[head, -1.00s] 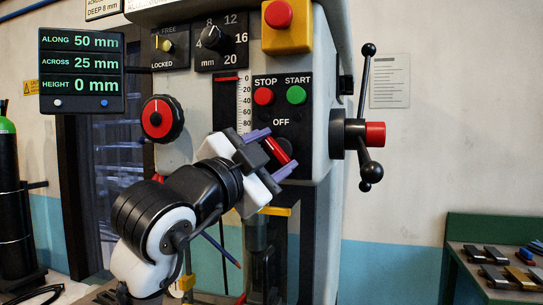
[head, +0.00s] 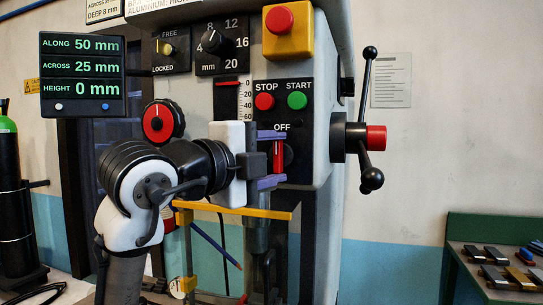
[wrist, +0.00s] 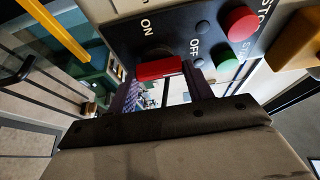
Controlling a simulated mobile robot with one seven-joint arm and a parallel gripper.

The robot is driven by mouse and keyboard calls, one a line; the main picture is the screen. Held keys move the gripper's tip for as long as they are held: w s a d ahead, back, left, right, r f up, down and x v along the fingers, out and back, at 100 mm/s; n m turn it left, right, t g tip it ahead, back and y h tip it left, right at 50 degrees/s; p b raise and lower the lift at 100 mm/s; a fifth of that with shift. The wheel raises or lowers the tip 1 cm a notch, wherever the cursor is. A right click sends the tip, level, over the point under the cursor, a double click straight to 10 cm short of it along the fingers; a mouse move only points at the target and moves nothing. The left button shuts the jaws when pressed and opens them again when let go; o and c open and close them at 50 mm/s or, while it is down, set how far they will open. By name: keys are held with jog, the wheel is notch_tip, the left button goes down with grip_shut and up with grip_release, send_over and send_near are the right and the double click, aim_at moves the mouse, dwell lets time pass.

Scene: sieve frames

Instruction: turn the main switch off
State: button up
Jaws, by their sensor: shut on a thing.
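The main switch has a red handle (head: 278,157) on a black panel, below the word OFF. The handle stands upright in the head view, in line with OFF. My gripper (head: 271,159), with purple fingers, is shut on the handle, one finger at its upper end and one at its lower end. In the wrist view the red handle (wrist: 160,68) lies between the fingers, near the ON and OFF words. The gripper hides part of the switch's base and the ON word in the head view.
The red STOP button (head: 264,102) and green START button (head: 297,100) sit just above the switch. A yellow box with a red button (head: 280,20) is higher up. A lever hub (head: 375,139) juts out at right, and a yellow bar (head: 240,209) lies below the gripper.

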dwell(0.5)
jog(key=o, duration=1)
jog(key=b+v, duration=0.4)
jog(key=v, duration=0.9)
jog(key=shift+s+a, duration=0.25)
jog(key=shift+s, duration=0.1)
